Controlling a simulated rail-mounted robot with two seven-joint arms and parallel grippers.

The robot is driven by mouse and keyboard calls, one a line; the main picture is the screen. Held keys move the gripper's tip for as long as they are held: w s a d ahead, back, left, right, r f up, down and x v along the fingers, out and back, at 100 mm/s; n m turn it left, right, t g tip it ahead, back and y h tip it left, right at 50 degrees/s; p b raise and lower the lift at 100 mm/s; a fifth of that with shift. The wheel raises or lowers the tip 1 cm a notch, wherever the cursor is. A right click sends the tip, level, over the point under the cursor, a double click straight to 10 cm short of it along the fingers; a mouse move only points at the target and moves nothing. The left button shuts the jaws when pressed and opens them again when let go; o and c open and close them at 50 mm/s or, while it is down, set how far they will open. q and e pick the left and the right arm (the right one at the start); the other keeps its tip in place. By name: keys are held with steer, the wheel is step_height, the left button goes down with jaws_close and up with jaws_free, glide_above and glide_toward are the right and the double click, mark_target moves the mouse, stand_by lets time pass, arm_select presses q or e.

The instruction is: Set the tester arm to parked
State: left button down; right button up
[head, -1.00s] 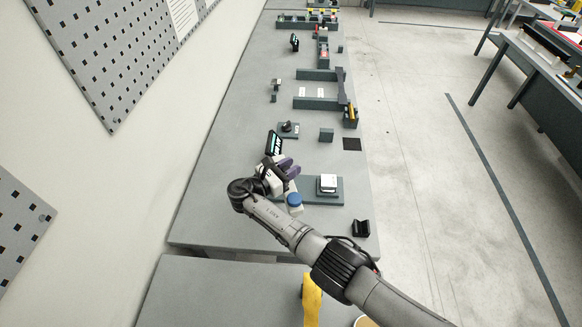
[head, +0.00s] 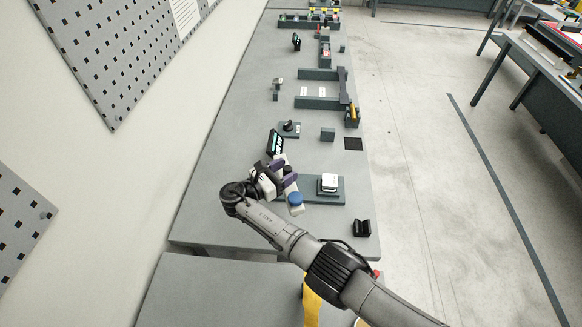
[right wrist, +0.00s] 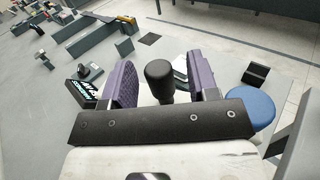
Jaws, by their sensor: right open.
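My right gripper (head: 288,172) is open over the tester's fixture on the bench, its arm coming in from the lower right. In the right wrist view, its two purple fingers stand apart on either side of an upright black rounded handle (right wrist: 160,80), which appears to belong to the tester arm. I cannot tell whether either finger touches it. The gripper hides most of the tester arm in the head view. A blue round cap (head: 295,197) sits close beside the gripper; it also shows in the right wrist view (right wrist: 250,109). My left gripper is not in view.
A white block (head: 329,182) sits on a dark plate (head: 325,198) right of the gripper. A small display (head: 275,143) and a dark knob (head: 289,126) stand behind it. A black holder (head: 362,228) is near the front right edge. The bench's left side is clear.

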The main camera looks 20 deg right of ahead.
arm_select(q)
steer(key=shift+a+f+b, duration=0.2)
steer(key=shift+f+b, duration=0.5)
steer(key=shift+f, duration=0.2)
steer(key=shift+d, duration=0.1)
arm_select(e)
steer(key=v, duration=1.1)
steer(key=shift+a, duration=0.1)
